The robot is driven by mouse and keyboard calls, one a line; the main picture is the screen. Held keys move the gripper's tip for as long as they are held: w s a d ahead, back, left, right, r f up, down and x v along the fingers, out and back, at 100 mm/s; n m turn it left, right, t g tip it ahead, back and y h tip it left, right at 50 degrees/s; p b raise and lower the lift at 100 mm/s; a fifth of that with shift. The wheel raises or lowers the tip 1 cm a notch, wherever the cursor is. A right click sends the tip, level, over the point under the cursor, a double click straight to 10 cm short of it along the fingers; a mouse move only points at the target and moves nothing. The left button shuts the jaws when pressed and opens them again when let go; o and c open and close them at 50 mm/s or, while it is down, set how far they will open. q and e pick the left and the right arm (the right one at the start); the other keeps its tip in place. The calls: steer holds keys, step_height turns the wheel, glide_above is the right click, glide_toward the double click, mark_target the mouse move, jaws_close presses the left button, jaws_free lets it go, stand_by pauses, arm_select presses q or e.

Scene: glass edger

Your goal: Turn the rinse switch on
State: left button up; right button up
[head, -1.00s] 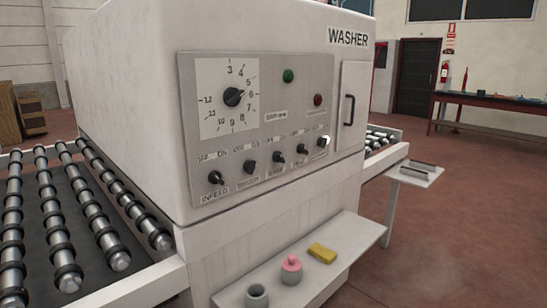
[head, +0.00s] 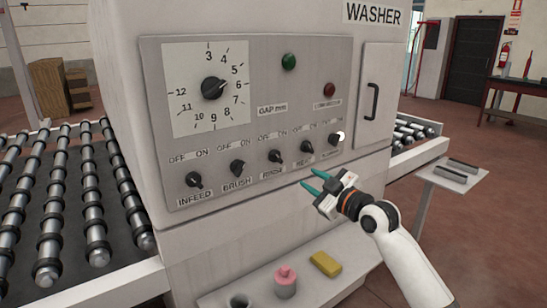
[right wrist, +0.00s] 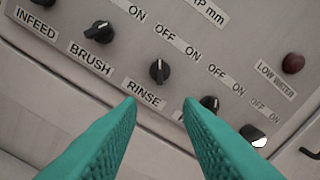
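The rinse switch (head: 276,156) is a black rotary knob, the middle one in the row on the washer's panel, with OFF and ON labels above it. In the right wrist view, the rinse switch (right wrist: 160,71) sits just beyond the gap between my fingertips, and its pale pointer mark seems to face the OFF label. My right gripper (head: 307,181) is open and empty, with teal fingers, below and right of the switch. Its fingers (right wrist: 160,103) are apart and do not appear to touch the panel. My left gripper is out of view.
The brush knob (head: 237,168) and heat knob (head: 304,146) flank the switch closely. A ledge (head: 245,285) below holds a pink-topped pot (head: 286,283) and a yellow sponge (head: 325,263). A roller conveyor (head: 60,200) lies at left.

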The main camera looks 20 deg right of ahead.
mark_target(280, 160)
steer(key=x, duration=0.4)
steer(key=p+x, duration=0.1)
steer(key=x, duration=0.3)
steer(key=r+x, duration=0.1)
steer(key=x, duration=0.3)
steer(key=shift+s+a, duration=0.1)
steer(key=shift+a, duration=0.3)
jaws_close()
